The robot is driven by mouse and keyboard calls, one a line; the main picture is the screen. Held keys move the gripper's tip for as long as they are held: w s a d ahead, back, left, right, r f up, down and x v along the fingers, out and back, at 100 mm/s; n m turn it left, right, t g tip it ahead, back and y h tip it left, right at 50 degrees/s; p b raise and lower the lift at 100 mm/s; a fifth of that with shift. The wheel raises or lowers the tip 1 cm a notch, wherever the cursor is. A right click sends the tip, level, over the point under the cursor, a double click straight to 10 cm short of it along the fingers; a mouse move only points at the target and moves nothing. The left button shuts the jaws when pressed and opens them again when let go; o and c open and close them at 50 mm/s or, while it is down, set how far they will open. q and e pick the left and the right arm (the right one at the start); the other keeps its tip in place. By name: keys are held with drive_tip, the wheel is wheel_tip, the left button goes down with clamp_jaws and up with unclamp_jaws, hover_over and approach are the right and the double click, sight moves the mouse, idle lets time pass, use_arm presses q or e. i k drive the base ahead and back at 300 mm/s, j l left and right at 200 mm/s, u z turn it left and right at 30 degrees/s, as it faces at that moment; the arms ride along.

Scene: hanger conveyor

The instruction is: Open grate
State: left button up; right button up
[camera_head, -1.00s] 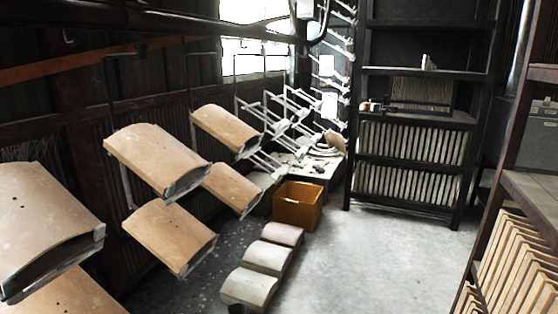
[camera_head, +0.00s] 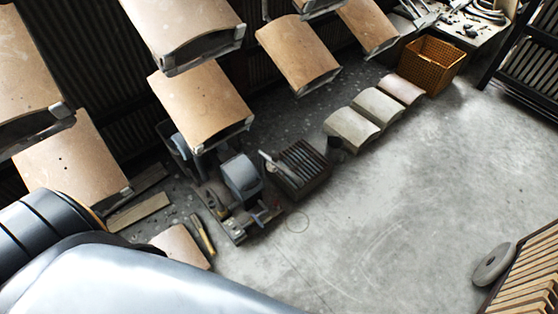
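A small dark box with a slatted grate (camera_head: 303,160) on top stands on the floor near the middle of the head view. The slats look to lie flat over the box. A grey rod-like piece lies along its left side; I cannot tell whether it is part of the grate. Neither gripper is in view. A black and grey part of my body fills the lower left corner, well apart from the grate.
A grey grinder-like machine (camera_head: 240,177) stands just left of the grate. Curved tiles (camera_head: 352,128) lie in a row at the upper right, before an orange crate (camera_head: 432,62). Tiles on hangers (camera_head: 200,98) overhang the left.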

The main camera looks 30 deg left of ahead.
sight(287, 148)
drive_tip(key=u, duration=0.35)
drive_tip(key=i+l+u, duration=0.7)
drive_tip(key=l, duration=0.1)
